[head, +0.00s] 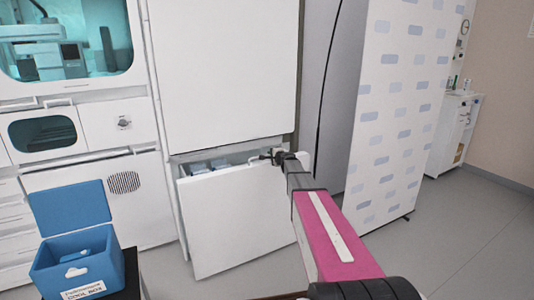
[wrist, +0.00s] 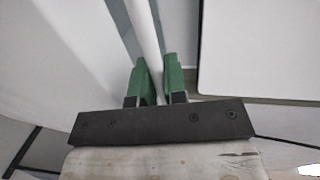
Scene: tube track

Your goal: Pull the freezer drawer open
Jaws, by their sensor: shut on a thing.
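The white freezer drawer (head: 238,222) is at the bottom of the tall white cabinet in the head view. It stands partly open, with its front tilted out and some pale items (head: 208,166) showing in the gap behind its top edge. My gripper (head: 270,157) is at the drawer's upper right edge. In the wrist view, the green fingers of my gripper (wrist: 155,78) are shut on a white bar, the drawer handle (wrist: 146,35). The handle's far end runs out of the wrist view.
The closed white upper door (head: 224,75) is above the drawer. A blue open box (head: 85,272) stands on a dark stand at the lower left. A patterned screen (head: 393,110) stands to the right. Grey floor (head: 450,235) is free at the right.

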